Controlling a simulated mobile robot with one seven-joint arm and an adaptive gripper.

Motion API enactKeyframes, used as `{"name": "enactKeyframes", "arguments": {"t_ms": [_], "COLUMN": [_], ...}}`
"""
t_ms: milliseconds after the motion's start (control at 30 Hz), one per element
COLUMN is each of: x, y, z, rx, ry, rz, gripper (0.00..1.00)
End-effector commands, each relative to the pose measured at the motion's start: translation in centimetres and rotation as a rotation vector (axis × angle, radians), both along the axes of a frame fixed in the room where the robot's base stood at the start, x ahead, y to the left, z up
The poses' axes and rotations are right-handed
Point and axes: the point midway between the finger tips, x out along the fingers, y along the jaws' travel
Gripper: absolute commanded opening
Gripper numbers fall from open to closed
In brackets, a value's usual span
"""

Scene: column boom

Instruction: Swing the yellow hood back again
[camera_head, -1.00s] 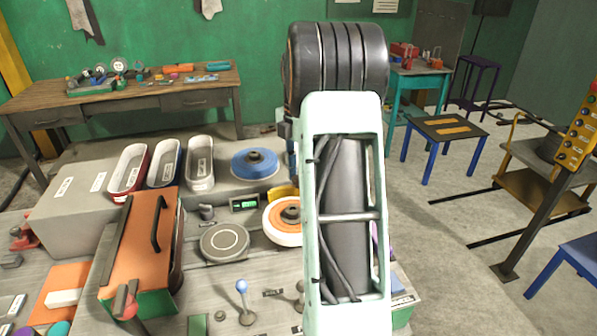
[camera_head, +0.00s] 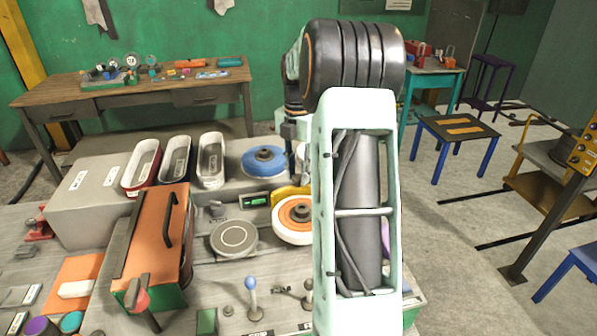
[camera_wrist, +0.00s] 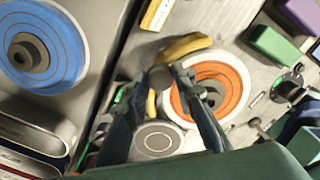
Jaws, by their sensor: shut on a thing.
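The yellow hood (camera_wrist: 185,46) shows as a curved yellow band at the edge of the orange and white disc (camera_wrist: 208,90) in the wrist view. A second yellow piece shows beside the fingers. In the head view, part of the hood (camera_head: 288,193) shows behind the orange and white disc (camera_head: 294,219), left of my arm. My gripper (camera_wrist: 166,80) is shut on a dark round knob (camera_wrist: 160,77) that appears to belong to the hood. The fingers hide where the knob joins it.
A blue disc (camera_head: 266,161) and a grey round plate (camera_head: 233,238) lie close by. Long bins (camera_head: 211,160) stand at the left. An orange box with a handle (camera_head: 150,245) and a blue-topped lever (camera_head: 251,290) are nearer. Open floor (camera_head: 450,240) lies right.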

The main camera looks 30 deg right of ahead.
Motion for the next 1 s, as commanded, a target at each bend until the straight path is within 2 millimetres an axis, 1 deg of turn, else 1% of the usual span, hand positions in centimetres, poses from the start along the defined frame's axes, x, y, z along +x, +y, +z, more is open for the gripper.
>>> {"name": "enactKeyframes", "arguments": {"t_ms": [33, 67, 200, 233, 500, 567, 633, 767, 1000], "x": [0.0, 0.0, 0.0, 0.0, 0.0, 0.0, 0.0, 0.1, 0.1], "y": [0.1, 0.0, 0.0, 0.0, 0.0, 0.0, 0.0, 0.0, -0.1], "z": [0.0, 0.0, 0.0, 0.0, 0.1, 0.4, 1.1, 3.4, 8.5], "rx": [0.0, 0.0, 0.0, 0.0, 0.0, -0.001, -0.001, -0.002, -0.001], "ry": [-0.001, -0.001, 0.0, 0.0, 0.0, -0.001, -0.001, -0.004, -0.003], "rz": [0.0, 0.0, 0.0, 0.0, -0.001, -0.001, -0.001, -0.001, -0.001], "gripper": [0.0, 0.25, 0.4, 0.42, 0.42, 0.42, 0.42, 0.42, 0.42]}}
